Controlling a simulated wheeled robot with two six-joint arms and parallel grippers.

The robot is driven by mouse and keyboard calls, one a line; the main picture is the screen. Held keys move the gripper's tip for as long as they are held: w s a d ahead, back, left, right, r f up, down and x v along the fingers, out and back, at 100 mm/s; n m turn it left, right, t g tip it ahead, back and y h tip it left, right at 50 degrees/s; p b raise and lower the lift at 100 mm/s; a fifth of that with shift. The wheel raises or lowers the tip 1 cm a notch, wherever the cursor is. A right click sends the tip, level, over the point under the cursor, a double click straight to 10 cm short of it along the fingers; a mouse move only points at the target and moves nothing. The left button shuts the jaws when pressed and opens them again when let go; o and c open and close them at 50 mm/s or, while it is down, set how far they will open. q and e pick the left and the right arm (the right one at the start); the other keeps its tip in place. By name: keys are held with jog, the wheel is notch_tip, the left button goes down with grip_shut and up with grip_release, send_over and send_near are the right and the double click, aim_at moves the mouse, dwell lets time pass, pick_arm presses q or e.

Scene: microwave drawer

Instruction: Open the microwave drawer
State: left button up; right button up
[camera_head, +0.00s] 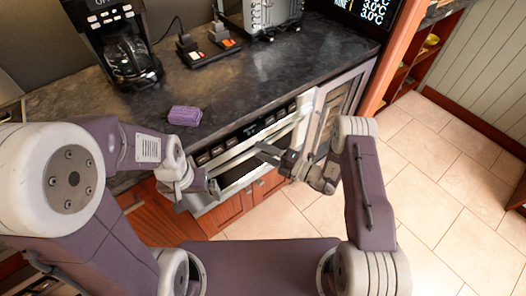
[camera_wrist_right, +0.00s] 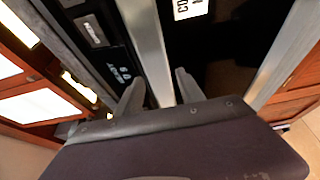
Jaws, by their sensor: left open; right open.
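The microwave drawer (camera_head: 238,172) is built into the cabinet under the dark counter, with a row of controls on the panel above it. Its long pale handle (camera_head: 228,159) runs along the front, and I cannot tell whether the drawer stands slightly out. My right gripper (camera_head: 266,152) is open at the handle's right part. In the right wrist view a metal bar (camera_wrist_right: 148,45), seemingly the handle, runs between the two open fingers (camera_wrist_right: 158,92); contact is unclear. My left gripper (camera_head: 213,188) is open and empty by the drawer's left end; its fingertips are small here.
A purple sponge-like block (camera_head: 185,115) lies near the counter edge. A coffee maker (camera_head: 125,50), a dark stand (camera_head: 208,52) and a silver appliance (camera_head: 262,14) stand farther back. Red-brown cabinet doors (camera_head: 232,207) are below the drawer. The tiled floor (camera_head: 440,170) at right is clear.

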grip_shut()
dwell(1.4)
